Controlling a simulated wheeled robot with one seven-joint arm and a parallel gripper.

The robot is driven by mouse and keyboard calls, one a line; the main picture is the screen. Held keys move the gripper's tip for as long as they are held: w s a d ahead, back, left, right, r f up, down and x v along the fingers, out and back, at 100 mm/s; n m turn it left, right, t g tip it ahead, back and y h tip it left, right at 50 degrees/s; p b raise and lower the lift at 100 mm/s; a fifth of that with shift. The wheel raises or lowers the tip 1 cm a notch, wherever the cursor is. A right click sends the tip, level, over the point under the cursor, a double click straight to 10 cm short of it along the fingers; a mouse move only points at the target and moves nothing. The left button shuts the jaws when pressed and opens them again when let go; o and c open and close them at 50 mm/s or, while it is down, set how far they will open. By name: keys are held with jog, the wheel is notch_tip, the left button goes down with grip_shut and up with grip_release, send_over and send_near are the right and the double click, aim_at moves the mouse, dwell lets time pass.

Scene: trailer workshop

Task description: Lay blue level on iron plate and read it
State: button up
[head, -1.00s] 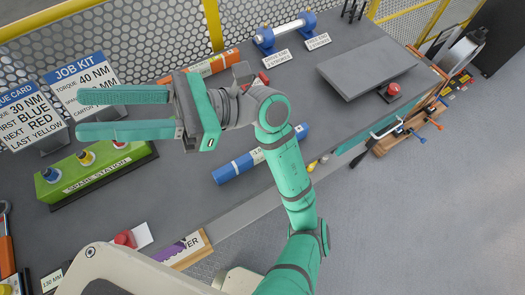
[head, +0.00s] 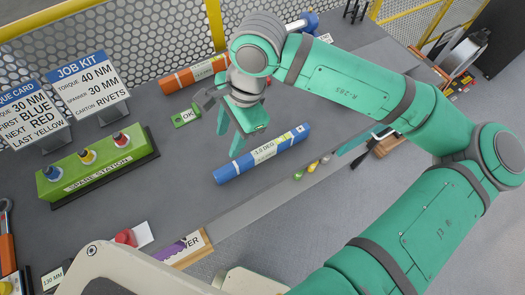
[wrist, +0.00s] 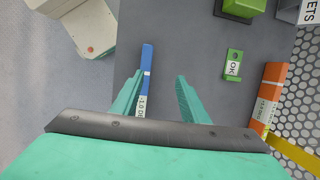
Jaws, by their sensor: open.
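The blue level (head: 285,146) lies on the dark bench with a white readout label in its middle, reading about -3.0 or -1.0 DEG; the digit is hard to tell. My gripper (head: 225,125) is open and empty, pointing down above the bench just behind and left of the level. In the wrist view, my gripper (wrist: 160,76) has its fingers apart, and the blue level (wrist: 147,58) shows close to the left finger, which partly covers it. The iron plate at the back right is mostly or wholly hidden behind my arm.
A green OK tag (head: 186,117) lies left of my gripper. An orange bar (head: 180,80) lies along the back. The green spare station (head: 97,165) and two sign cards (head: 88,85) stand at the left. Small coloured pieces (head: 312,167) lie near the front edge.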

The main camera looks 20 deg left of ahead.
aim_at(264, 149)
jog(key=w+d+h, duration=0.1)
jog(key=d, duration=0.1)
jog(key=w+d+t+h, duration=0.1)
jog(key=w+d, duration=0.1)
jog(key=w+d+t, duration=0.1)
jog(key=d, duration=0.1)
jog(key=shift+w+d+f+h, duration=0.1)
jog(key=shift+w+f+h, duration=0.1)
jog(key=shift+f+h, duration=0.15)
jog(key=shift+d+f, duration=0.1)
jog(key=shift+f, duration=0.2)
notch_tip(264, 149, down, 4)
jog(key=shift+f, duration=0.2)
jog(key=shift+w+f, duration=0.15)
jog(key=shift+f, duration=1.25)
jog(key=shift+w+f, duration=0.1)
jog(key=shift+f, duration=1.25)
jog(key=shift+c, duration=0.6)
grip_shut()
